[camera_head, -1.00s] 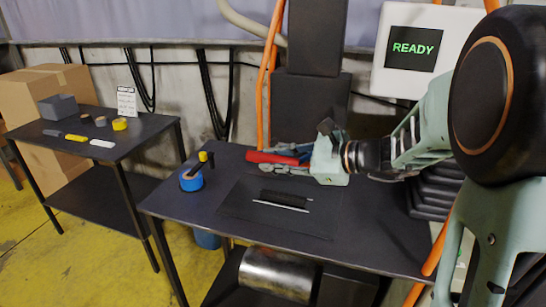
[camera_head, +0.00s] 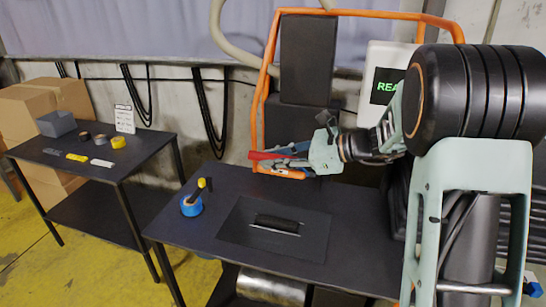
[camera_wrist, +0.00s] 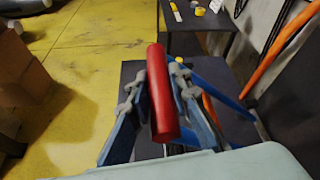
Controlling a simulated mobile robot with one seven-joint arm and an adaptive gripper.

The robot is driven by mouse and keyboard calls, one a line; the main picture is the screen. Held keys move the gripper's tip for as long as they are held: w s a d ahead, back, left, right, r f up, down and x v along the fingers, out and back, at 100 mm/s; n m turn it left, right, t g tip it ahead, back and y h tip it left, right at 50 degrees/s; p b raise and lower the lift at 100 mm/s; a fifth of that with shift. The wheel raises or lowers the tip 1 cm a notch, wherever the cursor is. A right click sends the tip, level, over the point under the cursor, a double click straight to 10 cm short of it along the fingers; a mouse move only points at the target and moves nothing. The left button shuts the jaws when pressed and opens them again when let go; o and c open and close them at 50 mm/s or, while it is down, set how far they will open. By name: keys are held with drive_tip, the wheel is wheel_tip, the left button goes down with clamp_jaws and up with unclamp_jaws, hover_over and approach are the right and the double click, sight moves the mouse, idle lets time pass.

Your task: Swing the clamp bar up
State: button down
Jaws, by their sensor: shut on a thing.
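The clamp bar appears as a red round bar (camera_head: 272,155) at the back of the main table. It fills the middle of the wrist view (camera_wrist: 162,95), seen along its length. My gripper (camera_head: 290,158) comes from the right, and its blue fingers with grey joints lie on both sides of the bar, shut on it. The bar points left past the fingertips in the head view. Its far end and any hinge are hidden by the fingers and my wrist.
A black mat with a dark roll (camera_head: 277,222) lies on the main table (camera_head: 345,235). An orange tube frame (camera_head: 262,100) rises behind, around dark blocks. A screen (camera_head: 386,92) is partly covered by my arm. A side table (camera_head: 95,170) stands left.

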drive_tip(key=shift+w+d+r, duration=0.1)
drive_tip(key=shift+w+r, duration=0.15)
drive_tip(key=shift+r, duration=0.2)
drive_tip(key=c, duration=1.8)
unclamp_jaws()
drive_tip(key=shift+f, duration=0.1)
drive_tip(key=shift+o, duration=0.2)
drive_tip(key=v, duration=0.7)
drive_tip(key=shift+s+d, duration=0.1)
drive_tip(key=shift+d, duration=0.15)
